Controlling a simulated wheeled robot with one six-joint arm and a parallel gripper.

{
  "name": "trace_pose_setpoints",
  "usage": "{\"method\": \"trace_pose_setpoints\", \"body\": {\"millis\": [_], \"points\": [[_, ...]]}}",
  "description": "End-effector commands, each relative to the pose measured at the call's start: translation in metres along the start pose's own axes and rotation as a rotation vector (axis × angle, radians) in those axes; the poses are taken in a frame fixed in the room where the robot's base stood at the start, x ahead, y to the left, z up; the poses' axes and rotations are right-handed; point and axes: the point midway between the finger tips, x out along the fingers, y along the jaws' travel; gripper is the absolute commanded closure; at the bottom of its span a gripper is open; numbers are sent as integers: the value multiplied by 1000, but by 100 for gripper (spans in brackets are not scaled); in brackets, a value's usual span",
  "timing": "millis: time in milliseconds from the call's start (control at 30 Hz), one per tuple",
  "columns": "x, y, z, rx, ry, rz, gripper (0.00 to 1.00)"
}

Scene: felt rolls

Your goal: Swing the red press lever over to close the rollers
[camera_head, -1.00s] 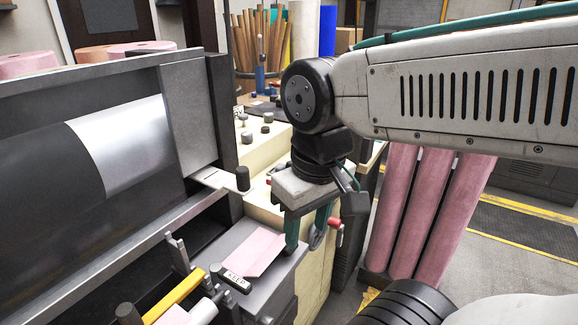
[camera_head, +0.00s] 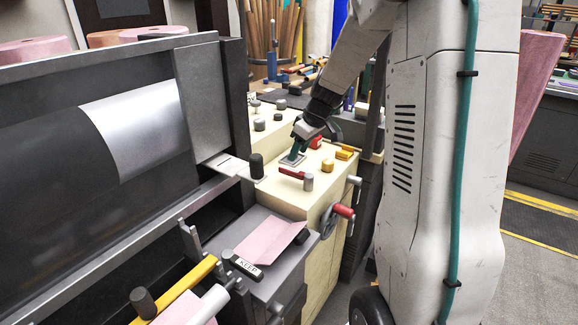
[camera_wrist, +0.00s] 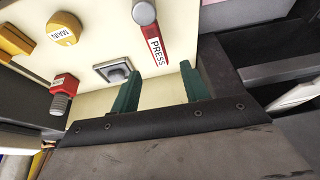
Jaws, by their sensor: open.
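The red press lever (camera_head: 291,173) lies on the cream machine top, with a grey cylinder (camera_head: 308,182) at its right end. In the wrist view the lever (camera_wrist: 160,50), labelled PRESS, runs down from the grey cylinder (camera_wrist: 144,12). My gripper (camera_head: 293,156) is over the cream top, just behind the lever in the head view. In the wrist view its two teal fingers (camera_wrist: 159,70) are spread apart and empty. The lever's red end lies between the tips in the picture; I see no contact. The large grey roller (camera_head: 135,130) is at left.
A yellow MAIN knob (camera_wrist: 64,28), a red knob (camera_wrist: 64,82) and a grey square fitting (camera_wrist: 112,68) are close by. A red-handled crank (camera_head: 343,211) juts from the machine's side. A pink felt piece (camera_head: 268,238) lies on the front shelf.

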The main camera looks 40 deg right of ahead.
Motion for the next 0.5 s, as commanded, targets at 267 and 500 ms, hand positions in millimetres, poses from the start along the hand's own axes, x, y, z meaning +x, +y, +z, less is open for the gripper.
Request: {"method": "trace_pose_setpoints", "body": {"millis": [267,500], "points": [[27,1,-4,-53,9,10,55],[64,2,-5,-53,9,10,55]]}}
